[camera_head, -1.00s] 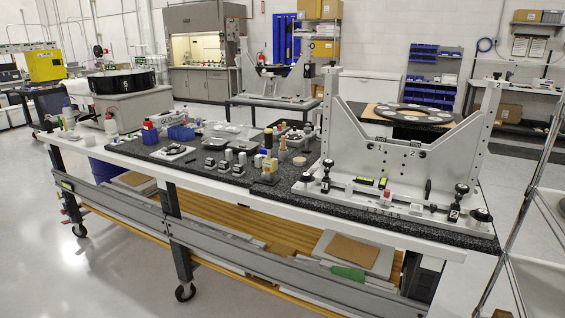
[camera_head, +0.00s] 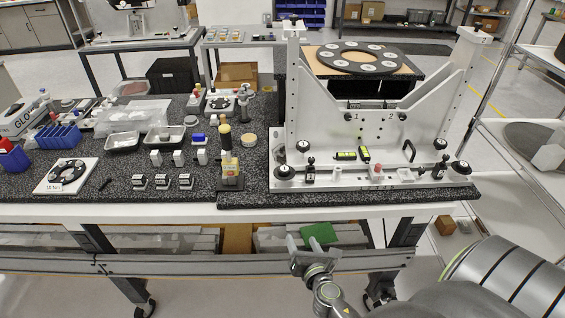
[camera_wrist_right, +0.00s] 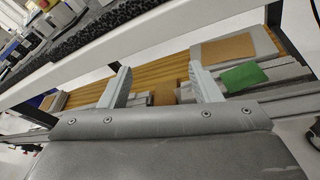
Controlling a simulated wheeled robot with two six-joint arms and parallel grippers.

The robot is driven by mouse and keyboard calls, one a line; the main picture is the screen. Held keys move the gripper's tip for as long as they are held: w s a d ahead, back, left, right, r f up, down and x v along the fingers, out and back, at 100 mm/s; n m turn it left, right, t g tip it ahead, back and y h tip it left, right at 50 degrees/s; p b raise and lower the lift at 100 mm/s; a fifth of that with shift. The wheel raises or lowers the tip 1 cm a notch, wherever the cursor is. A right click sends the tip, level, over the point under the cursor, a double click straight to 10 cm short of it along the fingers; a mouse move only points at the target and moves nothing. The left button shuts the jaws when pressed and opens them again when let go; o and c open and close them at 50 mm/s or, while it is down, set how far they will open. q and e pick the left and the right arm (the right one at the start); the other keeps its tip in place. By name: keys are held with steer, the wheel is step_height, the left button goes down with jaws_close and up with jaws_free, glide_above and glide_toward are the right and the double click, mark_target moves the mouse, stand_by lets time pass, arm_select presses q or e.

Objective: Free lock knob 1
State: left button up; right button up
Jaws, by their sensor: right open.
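Lock knob 1 (camera_head: 347,117) is a small black knob beside the printed "1" on the upright plate of the grey mirror fixture (camera_head: 378,150). A similar black knob (camera_head: 402,117) sits beside the "2". My right gripper (camera_head: 303,245) is in front of the bench, below the worktop edge, well below and apart from the knob. Its two fingers are spread and empty, and they show in the right wrist view (camera_wrist_right: 162,86) against the lower shelf. The fixture is not seen in the right wrist view. My left gripper is in neither current view.
Black ball-topped knobs (camera_head: 310,168) stand on the fixture's base. A yellow-and-black post (camera_head: 230,165) stands left of it, with small blocks (camera_head: 160,182) further left. The bench's front edge (camera_head: 150,212) lies above my gripper. A wire rack (camera_head: 520,160) stands at the right.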

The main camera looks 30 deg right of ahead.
step_height(320, 180, up, 12)
steer(key=n+t+p, duration=0.1)
steer(key=n+t, duration=0.1)
steer(key=n, duration=0.3)
steer(key=p, duration=0.2)
glide_toward(286, 174)
steer(key=w, duration=0.2)
steer(key=shift+t+h, duration=0.3)
steer(key=shift+h, duration=0.1)
steer(key=x, duration=0.9)
steer(key=shift+d+f, duration=0.2)
steer(key=shift+f, duration=0.1)
steer(key=shift+w+d, duration=0.2)
steer(key=shift+w, duration=0.3)
arm_select(q)
steer(key=r, duration=0.2)
steer(key=s+r, duration=0.1)
steer(key=r, duration=0.1)
steer(key=shift+s+d, duration=0.1)
steer(key=shift+d, duration=0.25)
arm_select(e)
steer(key=shift+c, duration=0.3)
